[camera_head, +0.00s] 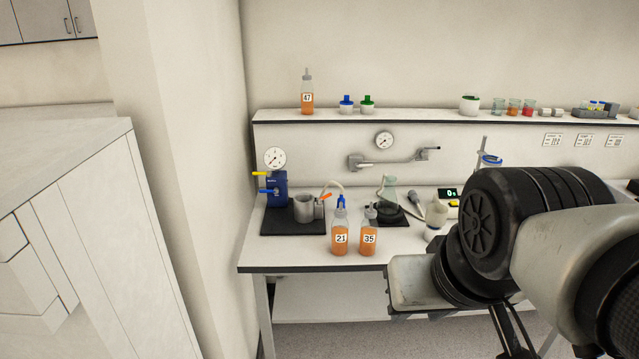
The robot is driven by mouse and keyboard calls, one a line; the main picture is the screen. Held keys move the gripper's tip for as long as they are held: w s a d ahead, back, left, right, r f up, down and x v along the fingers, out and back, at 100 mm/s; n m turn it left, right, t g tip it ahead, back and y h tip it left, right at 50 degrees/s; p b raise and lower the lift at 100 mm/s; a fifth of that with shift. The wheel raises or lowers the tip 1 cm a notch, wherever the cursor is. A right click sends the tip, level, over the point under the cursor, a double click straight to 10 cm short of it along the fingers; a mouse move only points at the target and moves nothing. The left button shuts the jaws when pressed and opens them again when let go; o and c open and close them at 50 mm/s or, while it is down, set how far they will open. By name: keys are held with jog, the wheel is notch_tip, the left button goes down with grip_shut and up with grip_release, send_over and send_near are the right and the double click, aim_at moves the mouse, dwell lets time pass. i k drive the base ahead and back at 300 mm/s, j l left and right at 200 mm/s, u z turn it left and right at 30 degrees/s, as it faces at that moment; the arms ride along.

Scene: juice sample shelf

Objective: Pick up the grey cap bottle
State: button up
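Bottle 35 (369,238), with orange liquid and a grey cap, stands upright near the bench's front edge. Bottle 21 (340,238), also orange, stands just left of it with a blue top. Bottle 47 (307,100), orange with a grey cap, stands upright on the wall shelf at the upper left. My arm (540,220) fills the lower right, to the right of and nearer than the bottles. Its fingertips do not show clearly, so I cannot tell the gripper's opening. No bottle shows in its hold.
The bench (300,255) carries a blue pump (274,188), a metal vessel (303,208) and a flask (389,190) behind the bottles. The shelf (420,115) holds small containers and beakers. A white cabinet (90,230) stands at left. My arm hides the bench's right part.

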aim_at(341, 226)
jog(key=i+j, duration=0.1)
jog(key=i, duration=0.55)
jog(key=i+j, duration=0.15)
jog(key=i, duration=0.45)
